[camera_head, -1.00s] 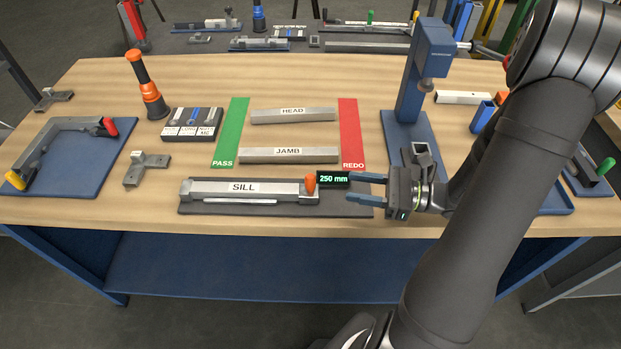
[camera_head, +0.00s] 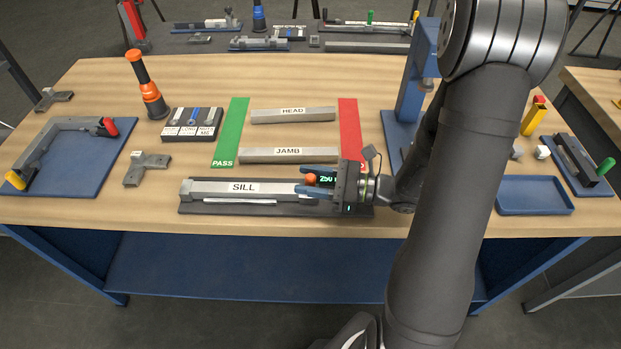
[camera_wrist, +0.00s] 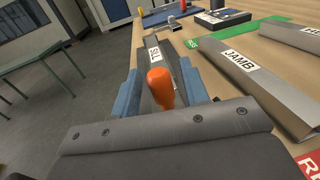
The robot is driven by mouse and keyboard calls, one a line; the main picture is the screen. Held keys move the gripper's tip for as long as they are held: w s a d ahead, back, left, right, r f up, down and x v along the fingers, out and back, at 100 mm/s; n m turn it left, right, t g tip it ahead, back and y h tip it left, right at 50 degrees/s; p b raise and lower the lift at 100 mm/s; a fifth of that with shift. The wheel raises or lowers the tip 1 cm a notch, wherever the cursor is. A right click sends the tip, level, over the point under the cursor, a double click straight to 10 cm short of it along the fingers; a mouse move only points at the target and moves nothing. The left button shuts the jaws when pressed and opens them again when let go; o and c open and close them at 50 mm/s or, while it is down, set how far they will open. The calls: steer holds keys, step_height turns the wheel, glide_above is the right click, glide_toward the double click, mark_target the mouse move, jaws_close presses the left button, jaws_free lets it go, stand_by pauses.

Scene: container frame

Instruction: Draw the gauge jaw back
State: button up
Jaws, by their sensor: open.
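The gauge (camera_head: 220,207) lies along the front of the bench with the grey SILL bar (camera_head: 225,190) on it. The gauge jaw's orange knob (camera_head: 311,179) stands at the bar's right end. My gripper (camera_head: 303,182) is open, its blue fingers pointing left on either side of the knob and apart from it as far as I can tell. In the wrist view the orange knob (camera_wrist: 160,86) shows between the two blue fingers, with the SILL bar (camera_wrist: 154,56) beyond. The gauge's readout (camera_head: 328,179) is partly hidden by my gripper.
The JAMB bar (camera_head: 260,155) and HEAD bar (camera_head: 280,116) lie behind, between the green PASS strip (camera_head: 228,140) and red REDO strip (camera_head: 349,120). A blue press (camera_head: 408,110) stands at the right behind my arm. A blue tray (camera_head: 535,208) is empty at the right.

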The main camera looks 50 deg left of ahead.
jaws_close()
steer(key=shift+w+a+v, duration=0.15)
steer(key=shift+w+v, duration=0.05)
steer(key=shift+v, duration=1.15)
steer(key=shift+w+a+v, duration=0.1)
steer(key=shift+w+v, duration=0.05)
steer(key=shift+v, duration=1.2)
jaws_free()
steer(key=v, duration=1.7)
steer(key=shift+w+d, duration=0.1)
steer(key=shift+d, duration=0.1)
